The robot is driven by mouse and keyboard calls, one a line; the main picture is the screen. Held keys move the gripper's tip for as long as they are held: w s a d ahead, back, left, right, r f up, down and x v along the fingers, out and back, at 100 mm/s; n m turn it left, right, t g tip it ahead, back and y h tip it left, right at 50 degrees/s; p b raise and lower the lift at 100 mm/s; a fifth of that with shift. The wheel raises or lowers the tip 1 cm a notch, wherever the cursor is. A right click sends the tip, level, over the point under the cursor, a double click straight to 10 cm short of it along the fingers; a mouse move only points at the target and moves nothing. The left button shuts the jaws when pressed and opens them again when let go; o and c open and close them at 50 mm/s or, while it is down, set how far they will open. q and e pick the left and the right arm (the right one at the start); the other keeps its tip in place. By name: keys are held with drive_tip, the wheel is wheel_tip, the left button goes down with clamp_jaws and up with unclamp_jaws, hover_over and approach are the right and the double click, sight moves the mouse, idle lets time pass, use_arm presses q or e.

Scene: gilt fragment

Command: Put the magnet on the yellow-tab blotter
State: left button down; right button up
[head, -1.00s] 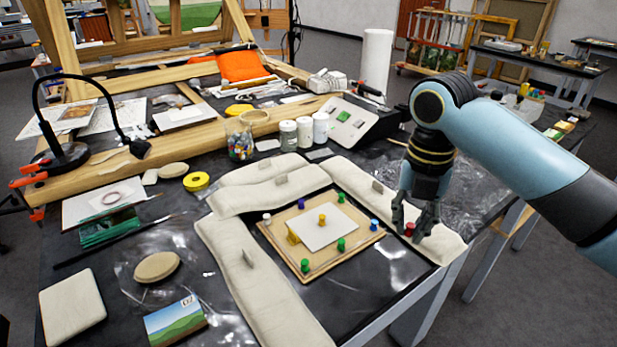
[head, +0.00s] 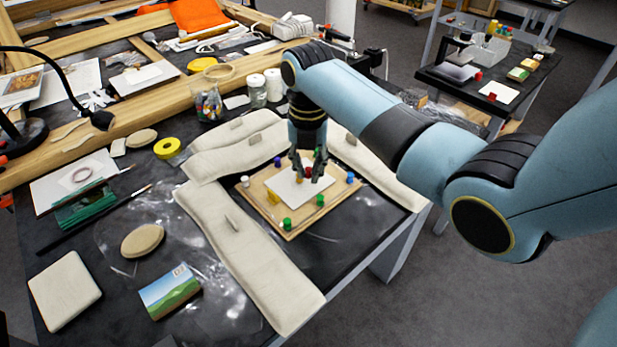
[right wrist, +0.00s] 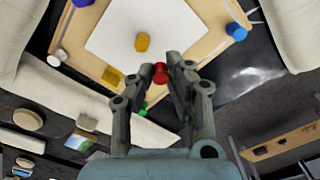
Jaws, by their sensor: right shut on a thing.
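My right gripper (head: 308,180) is over the wooden board on the table. It is shut on a red magnet (right wrist: 160,73), which shows between its fingertips in the right wrist view. The white blotter (head: 290,196) lies on the board, with a yellow tab (head: 272,197) at its left corner; the tab also shows in the right wrist view (right wrist: 112,76). My left gripper is not in view.
The wooden board (head: 293,234) carries green, blue, purple and white pegs around the blotter. Beige padded weights (head: 250,265) surround it on several sides. A yellow tape roll (head: 167,148) and a landscape card (head: 170,291) lie to the left.

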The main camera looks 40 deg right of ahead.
sight(309, 177)
drive_tip(key=shift+f, duration=1.65)
drive_tip(key=shift+f, duration=0.15)
drive_tip(key=o, duration=0.7)
wheel_tip(309, 177, up, 12)
drive_tip(key=shift+r, duration=0.2)
